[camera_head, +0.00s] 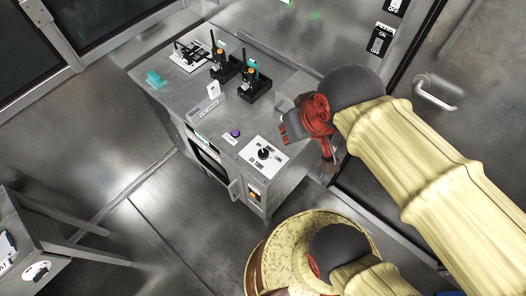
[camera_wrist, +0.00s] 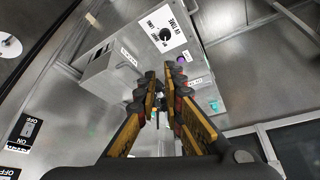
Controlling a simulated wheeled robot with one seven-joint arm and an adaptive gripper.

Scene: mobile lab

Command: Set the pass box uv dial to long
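The UV dial is a black knob (camera_head: 264,153) on a white label plate (camera_head: 272,163) at the front right of the steel cabinet top. The knob (camera_wrist: 166,34) and its plate, with "UV TIME" partly readable, also show at the top of the wrist view. The small print and the knob's setting are too small to tell. My gripper (camera_head: 290,128) is above the cabinet's right side, up and right of the knob in the head view, apart from it. In the wrist view my gripper (camera_wrist: 164,74) has its fingers apart with nothing between them.
A purple button (camera_head: 236,133) sits left of the dial. Black stands (camera_head: 256,88) with upright tools and a small sign holder (camera_head: 206,107) stand further back. A cabinet door handle (camera_head: 234,190) projects at the front. A steel door with a handle (camera_head: 436,92) is at right.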

